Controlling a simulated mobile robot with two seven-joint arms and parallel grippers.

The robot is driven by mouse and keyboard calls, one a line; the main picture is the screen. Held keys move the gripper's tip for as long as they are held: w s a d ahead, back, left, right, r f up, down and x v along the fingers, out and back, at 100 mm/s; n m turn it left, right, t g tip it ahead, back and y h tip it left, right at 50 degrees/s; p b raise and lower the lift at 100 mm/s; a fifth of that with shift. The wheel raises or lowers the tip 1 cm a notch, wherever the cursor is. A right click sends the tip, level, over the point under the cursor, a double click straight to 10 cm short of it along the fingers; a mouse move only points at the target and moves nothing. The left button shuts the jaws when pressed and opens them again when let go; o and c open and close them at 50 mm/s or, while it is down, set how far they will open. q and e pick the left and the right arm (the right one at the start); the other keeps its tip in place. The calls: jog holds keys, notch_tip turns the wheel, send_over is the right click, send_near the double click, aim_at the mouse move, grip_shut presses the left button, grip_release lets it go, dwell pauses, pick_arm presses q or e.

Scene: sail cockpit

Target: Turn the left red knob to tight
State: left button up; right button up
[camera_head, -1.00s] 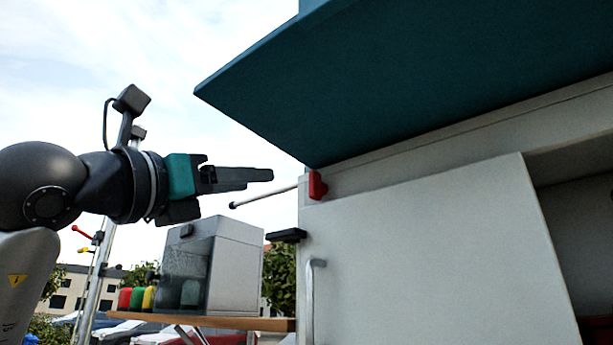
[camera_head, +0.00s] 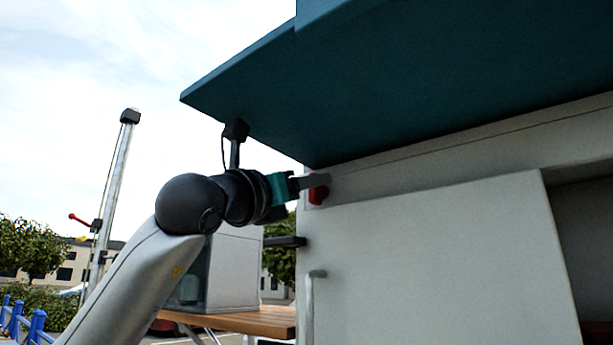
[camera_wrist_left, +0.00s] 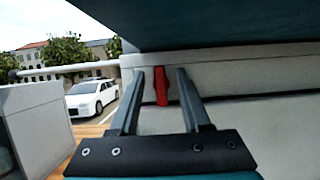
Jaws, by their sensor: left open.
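The red knob (camera_head: 318,194) sits on the pale wall under the teal overhang, near the wall's left edge. It also shows in the left wrist view (camera_wrist_left: 161,86), upright and between the tips of my open fingers. My left gripper (camera_head: 318,181) reaches it from the left, and one finger covers part of the knob in the head view. In the left wrist view my left gripper (camera_wrist_left: 158,90) is open, with a finger on each side of the knob. I cannot tell whether either finger touches it. My right gripper is not in view.
The teal overhang (camera_head: 400,90) hangs close above my left wrist. A grey box (camera_head: 235,270) stands on a wooden table (camera_head: 265,321) below the arm. A black bracket (camera_head: 285,242) and a metal handle (camera_head: 310,305) are on the wall below the knob.

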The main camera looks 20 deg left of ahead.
pick_arm(q)
jog(key=shift+c, duration=0.4)
grip_shut()
